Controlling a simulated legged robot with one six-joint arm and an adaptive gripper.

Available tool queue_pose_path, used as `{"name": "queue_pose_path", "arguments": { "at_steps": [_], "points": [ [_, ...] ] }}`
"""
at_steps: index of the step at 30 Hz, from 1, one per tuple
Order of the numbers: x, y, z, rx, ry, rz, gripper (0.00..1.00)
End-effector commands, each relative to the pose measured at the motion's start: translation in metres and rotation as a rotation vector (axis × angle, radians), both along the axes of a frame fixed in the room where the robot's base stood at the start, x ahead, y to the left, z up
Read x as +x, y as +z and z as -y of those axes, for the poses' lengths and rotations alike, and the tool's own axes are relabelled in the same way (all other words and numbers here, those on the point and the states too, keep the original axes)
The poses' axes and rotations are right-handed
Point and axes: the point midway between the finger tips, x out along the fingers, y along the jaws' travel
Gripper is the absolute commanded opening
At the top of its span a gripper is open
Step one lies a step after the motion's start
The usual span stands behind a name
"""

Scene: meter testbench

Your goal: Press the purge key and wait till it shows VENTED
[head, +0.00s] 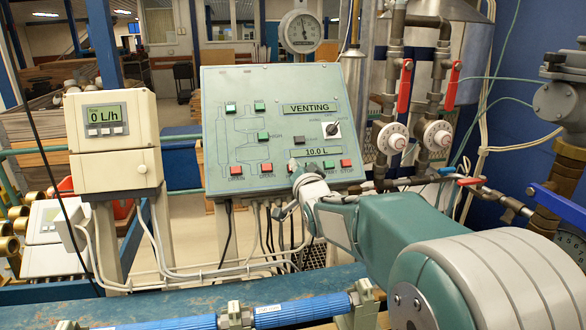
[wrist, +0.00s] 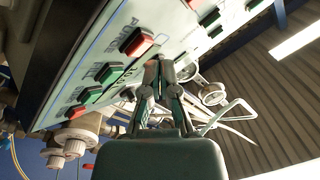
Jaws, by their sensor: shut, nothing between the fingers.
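The grey-green control panel (head: 215,120) stands ahead, tilted back. Its upper display (head: 310,107) reads VENTING. The red purge key (head: 266,168) is in the bottom row; in the wrist view the purge key (wrist: 136,42) has its label PURGE beside it. My gripper (head: 296,166) is shut and empty, its tips in front of the panel's lower edge, just right of the purge key in the head view. In the wrist view my gripper (wrist: 158,66) has its tips near the purge key, apart from it. My gripper hides part of the key row.
Other keys are close by: a red drain key (head: 237,170), a green start key (head: 328,165) and a red stop key (head: 346,164). The lower display (head: 316,151) reads 10.0 L. A flow meter (head: 105,115) stands left, valves and pipes (head: 405,85) right. A blue pipe (head: 290,313) runs in front.

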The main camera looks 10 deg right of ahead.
Motion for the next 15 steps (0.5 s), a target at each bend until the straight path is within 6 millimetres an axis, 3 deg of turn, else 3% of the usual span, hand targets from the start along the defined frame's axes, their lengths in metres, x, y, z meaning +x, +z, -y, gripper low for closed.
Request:
{"name": "queue_pose_path", "arguments": {
  "at_steps": [15],
  "points": [
    [-0.032, 0.029, 0.0, 0.0, 0.0, 0.001, 0.0]
  ]
}}
